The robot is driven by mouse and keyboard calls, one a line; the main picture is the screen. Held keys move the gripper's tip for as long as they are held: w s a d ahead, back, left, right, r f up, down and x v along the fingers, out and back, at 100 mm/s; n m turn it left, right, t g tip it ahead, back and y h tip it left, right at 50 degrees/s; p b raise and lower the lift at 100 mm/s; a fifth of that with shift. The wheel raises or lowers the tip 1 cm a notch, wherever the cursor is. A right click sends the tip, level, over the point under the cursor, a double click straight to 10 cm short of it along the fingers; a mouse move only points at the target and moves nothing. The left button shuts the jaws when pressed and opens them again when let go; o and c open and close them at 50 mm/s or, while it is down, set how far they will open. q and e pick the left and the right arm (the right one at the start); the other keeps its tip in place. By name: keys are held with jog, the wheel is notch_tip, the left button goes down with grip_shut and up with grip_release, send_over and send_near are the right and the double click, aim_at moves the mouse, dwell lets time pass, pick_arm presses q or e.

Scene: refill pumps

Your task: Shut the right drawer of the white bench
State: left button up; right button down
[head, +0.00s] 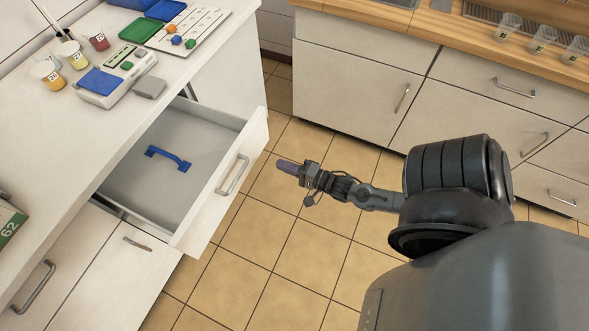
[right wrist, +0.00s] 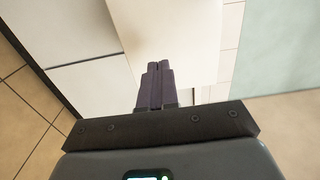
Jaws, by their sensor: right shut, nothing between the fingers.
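The white bench (head: 215,85) stands at the left in the head view. Its right drawer (head: 222,190) is pulled well out, with a metal bar handle (head: 233,174) on its front. A blue handle-shaped item (head: 168,158) lies inside the drawer. My right gripper (head: 280,163) is shut and empty, over the floor to the right of the drawer front and apart from it. In the right wrist view its dark purple fingers (right wrist: 154,85) are together, with pale panels beyond them. My left gripper is not in view.
The bench top holds cups (head: 73,54), a white device with a blue lid (head: 110,80) and a board with coloured pieces (head: 185,30). A wood-topped counter (head: 470,40) with drawers stands at the back right. Tiled floor (head: 262,225) lies clear between them.

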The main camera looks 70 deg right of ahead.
aim_at(252, 154)
jog(key=w, duration=0.2)
jog(key=w+b, duration=0.1)
jog(key=w, duration=0.2)
jog(key=w+b, duration=0.1)
jog(key=w, duration=0.2)
jog(key=shift+d, duration=0.35)
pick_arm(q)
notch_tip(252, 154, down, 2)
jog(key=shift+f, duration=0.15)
pick_arm(e)
jog(key=shift+w, duration=0.25)
jog(key=shift+w, duration=0.1)
